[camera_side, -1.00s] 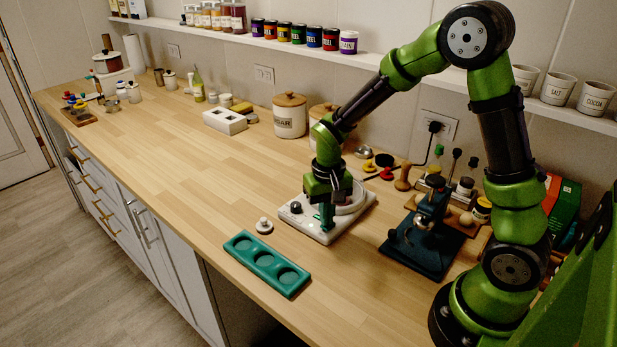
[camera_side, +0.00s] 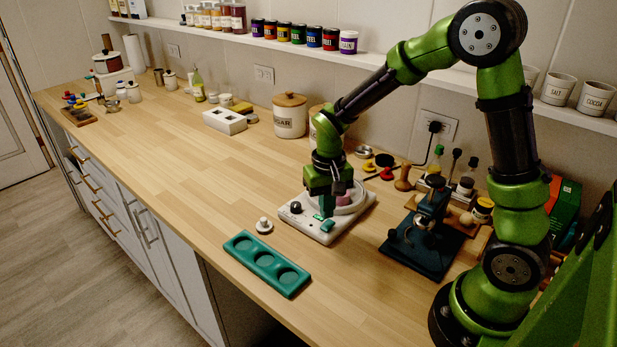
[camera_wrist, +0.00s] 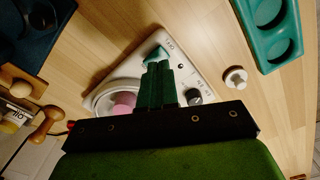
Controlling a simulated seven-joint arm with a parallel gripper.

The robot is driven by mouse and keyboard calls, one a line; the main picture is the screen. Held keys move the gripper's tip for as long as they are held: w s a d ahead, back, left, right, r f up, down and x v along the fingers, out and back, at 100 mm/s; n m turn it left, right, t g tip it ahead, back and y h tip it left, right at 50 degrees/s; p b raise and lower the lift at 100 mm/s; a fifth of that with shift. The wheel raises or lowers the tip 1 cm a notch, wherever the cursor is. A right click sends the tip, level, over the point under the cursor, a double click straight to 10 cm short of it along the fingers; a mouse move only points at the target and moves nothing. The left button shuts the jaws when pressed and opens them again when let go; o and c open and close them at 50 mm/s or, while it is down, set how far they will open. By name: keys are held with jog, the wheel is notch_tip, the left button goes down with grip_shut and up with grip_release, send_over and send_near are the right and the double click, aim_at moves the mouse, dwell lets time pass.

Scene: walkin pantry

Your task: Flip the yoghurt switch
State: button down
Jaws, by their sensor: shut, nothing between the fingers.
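My gripper (camera_side: 327,213) points down over the appliance, shut with nothing held. The switch's exact tilt is unclear.
A pink object (camera_wrist: 124,101) sits in the round dish. A small white knobbed piece (camera_side: 264,225) and a green three-hollow tray (camera_side: 267,263) lie in front. A dark blue stand (camera_side: 428,249) is to the right. The counter to the left is largely clear.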

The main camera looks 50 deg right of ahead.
aim_at(328, 230)
jog(key=shift+r, duration=2.1)
jog(key=s+a+r+n+t+y, duration=0.1)
jog(key=s+a+r+t, duration=0.1)
jog(key=s+r, duration=0.4)
jog(key=s+a+r+n+t+y, duration=0.1)
jog(key=s+a+r+t, duration=0.2)
jog(key=s+r+t, duration=0.2)
jog(key=v, duration=0.3)
jog(key=shift+a, duration=0.25)
